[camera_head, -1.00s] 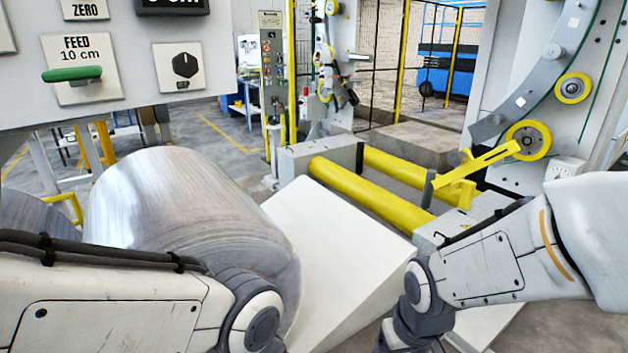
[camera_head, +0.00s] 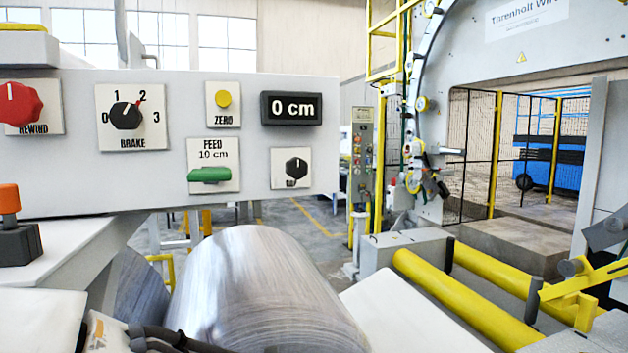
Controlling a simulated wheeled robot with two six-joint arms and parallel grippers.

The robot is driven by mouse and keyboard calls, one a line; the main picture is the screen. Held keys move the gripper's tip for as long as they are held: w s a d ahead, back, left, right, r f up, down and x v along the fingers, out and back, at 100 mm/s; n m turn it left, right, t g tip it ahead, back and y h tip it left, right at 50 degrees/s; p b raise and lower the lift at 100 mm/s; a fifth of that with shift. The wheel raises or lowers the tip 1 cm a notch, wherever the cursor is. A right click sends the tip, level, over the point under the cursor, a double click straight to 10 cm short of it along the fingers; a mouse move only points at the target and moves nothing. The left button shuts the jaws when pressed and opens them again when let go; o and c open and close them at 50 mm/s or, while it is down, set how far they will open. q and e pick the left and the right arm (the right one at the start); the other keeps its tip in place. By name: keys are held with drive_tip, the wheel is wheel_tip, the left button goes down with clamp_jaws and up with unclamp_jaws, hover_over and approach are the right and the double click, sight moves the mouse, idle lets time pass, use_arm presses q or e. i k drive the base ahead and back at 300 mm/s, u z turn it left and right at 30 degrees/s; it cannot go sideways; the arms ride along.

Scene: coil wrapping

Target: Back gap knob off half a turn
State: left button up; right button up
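No knob labelled "gap" can be read. A display (camera_head: 291,108) reads 0 cm. Part of my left arm shows at the bottom left. Neither gripper is in view.
The panel (camera_head: 60,185) also carries a red rewind knob (camera_head: 19,104), a yellow zero button (camera_head: 222,98) and a green feed handle (camera_head: 209,174). A metal coil (camera_head: 265,285) lies below. Yellow rollers (camera_head: 465,300) and the ring machine (camera_head: 545,45) stand to the right.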

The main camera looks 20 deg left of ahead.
sight(296, 167)
drive_tip(key=u, duration=0.45)
drive_tip(key=k, duration=0.6)
drive_tip(key=u, duration=0.6)
